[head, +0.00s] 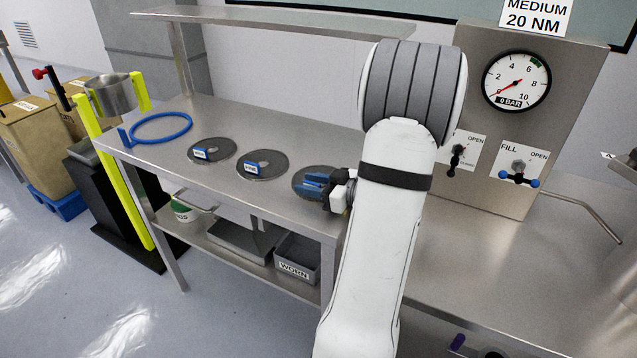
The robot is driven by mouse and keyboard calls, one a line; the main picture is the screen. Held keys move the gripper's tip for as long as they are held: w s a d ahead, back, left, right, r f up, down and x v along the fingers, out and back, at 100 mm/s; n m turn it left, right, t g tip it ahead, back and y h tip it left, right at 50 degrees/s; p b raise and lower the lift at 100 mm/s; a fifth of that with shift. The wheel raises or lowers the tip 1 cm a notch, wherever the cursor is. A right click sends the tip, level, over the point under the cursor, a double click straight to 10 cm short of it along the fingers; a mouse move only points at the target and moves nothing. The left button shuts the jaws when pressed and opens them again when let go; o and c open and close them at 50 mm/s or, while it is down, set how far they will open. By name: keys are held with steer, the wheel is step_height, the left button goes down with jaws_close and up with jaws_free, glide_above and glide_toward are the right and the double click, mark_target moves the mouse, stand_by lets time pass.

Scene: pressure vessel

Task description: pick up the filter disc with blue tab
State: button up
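Three dark grey round filter discs lie in a row on the steel bench (225,115). The left disc (222,145) and the middle disc (268,168) each carry a small tab with blue and white on its near-left edge; the lettering is too small to read. The right disc (308,172) is partly covered by my gripper (314,186), so any tab on it is hidden. My gripper has blue fingers pointing left, at or just above the right disc. Whether the fingers are apart, touch the disc or hold anything is unclear.
A blue ring (160,127) lies at the bench's left end. An overhead shelf (270,22) runs along the back. A gauge panel (480,110) with valve handles stands right of my arm. Below are a grey tray (240,243) and a bin labelled WORN (297,262).

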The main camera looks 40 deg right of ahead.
steer(key=shift+c, duration=0.3)
jaws_close()
steer(key=shift+r, duration=0.1)
